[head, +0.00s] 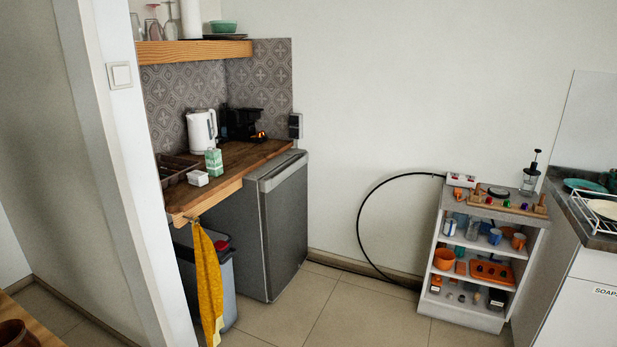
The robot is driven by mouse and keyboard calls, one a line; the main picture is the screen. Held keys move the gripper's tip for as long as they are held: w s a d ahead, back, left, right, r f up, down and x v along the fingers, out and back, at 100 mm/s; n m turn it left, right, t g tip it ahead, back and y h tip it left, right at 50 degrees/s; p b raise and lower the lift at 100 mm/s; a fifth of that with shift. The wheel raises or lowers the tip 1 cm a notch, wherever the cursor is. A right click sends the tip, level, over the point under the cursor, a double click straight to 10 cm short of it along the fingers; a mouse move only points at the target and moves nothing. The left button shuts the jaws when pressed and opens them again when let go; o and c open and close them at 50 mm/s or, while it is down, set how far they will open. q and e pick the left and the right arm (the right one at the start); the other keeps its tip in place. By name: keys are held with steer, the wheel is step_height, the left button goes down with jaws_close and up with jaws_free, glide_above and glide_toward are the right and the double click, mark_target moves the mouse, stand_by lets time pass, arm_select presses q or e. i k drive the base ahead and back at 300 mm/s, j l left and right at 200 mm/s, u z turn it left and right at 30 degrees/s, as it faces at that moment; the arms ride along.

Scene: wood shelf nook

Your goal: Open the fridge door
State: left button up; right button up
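The fridge (237,240) is a small grey under-counter unit in the head view, left of centre, partly under the end of the wooden counter. Its dark grey door (285,225) faces right and looks shut. A lighter strip (283,170) runs along the top of the door. The lower left of the fridge is partly hidden by a bin and a hanging yellow cloth. Neither of my grippers shows in this view.
A wooden counter (225,178) holds a white kettle (201,131). A grey bin (220,275) and yellow cloth (208,285) stand left of the fridge. A white shelf unit (468,318) is at right, with a black cable (359,222). Tiled floor (350,315) before the door is clear.

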mark_target(283, 192)
steer(key=i+u, duration=0.1)
steer(key=i, duration=0.55)
steer(key=i+l+u, duration=0.1)
steer(key=i, duration=1.1)
steer(key=l+z, duration=0.05)
